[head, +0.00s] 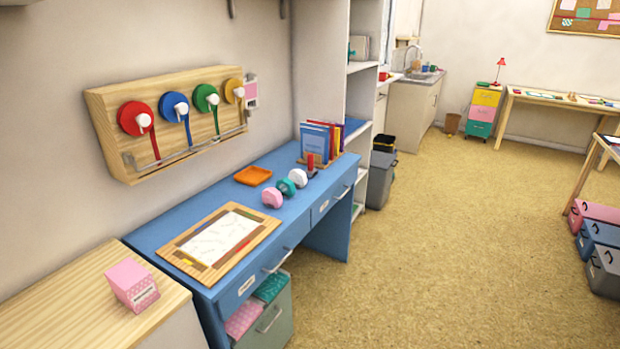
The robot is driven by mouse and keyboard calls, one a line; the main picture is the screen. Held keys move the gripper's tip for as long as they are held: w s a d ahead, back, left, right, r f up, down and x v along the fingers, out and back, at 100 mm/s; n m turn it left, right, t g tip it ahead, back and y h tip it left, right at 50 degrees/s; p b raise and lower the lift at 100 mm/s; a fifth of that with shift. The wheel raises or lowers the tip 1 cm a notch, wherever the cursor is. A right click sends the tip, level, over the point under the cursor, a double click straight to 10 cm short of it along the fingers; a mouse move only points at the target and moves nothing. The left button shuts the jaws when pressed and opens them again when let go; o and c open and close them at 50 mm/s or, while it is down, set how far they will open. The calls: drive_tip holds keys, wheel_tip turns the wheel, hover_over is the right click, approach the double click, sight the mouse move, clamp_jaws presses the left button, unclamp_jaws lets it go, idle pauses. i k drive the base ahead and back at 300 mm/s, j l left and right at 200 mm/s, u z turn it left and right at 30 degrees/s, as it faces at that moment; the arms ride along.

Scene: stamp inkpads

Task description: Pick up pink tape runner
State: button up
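A pink tape runner (272,197), rounded with a pale front, stands on the blue desk (190,212) near its front edge, just right of a wooden framed board. A green one (287,187) and a white one (298,177) stand close beside it in a slanting row towards the back right. My gripper is not in view.
The wooden board (262,228) with white paper lies left of the tape runners. An orange tray (253,175) lies behind them, and upright books (314,143) stand to the right. A pink box (132,285) sits on the wooden cabinet at left. The floor (430,240) right of the desk is clear.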

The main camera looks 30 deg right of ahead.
sight(273, 198)
drive_tip(key=i+l+z, duration=0.1)
drive_tip(key=i+z, duration=0.7)
drive_tip(key=i+l+u, duration=0.25)
drive_tip(key=i+l, duration=0.25)
drive_tip(key=i, duration=0.2)
drive_tip(key=i+l+u, duration=0.55)
drive_tip(key=l+u, duration=0.3)
drive_tip(key=i+l+u, duration=0.15)
drive_tip(key=l+u, duration=0.15)
drive_tip(key=i+l+u, duration=0.1)
drive_tip(key=l+u, duration=0.15)
drive_tip(key=l, duration=0.25)
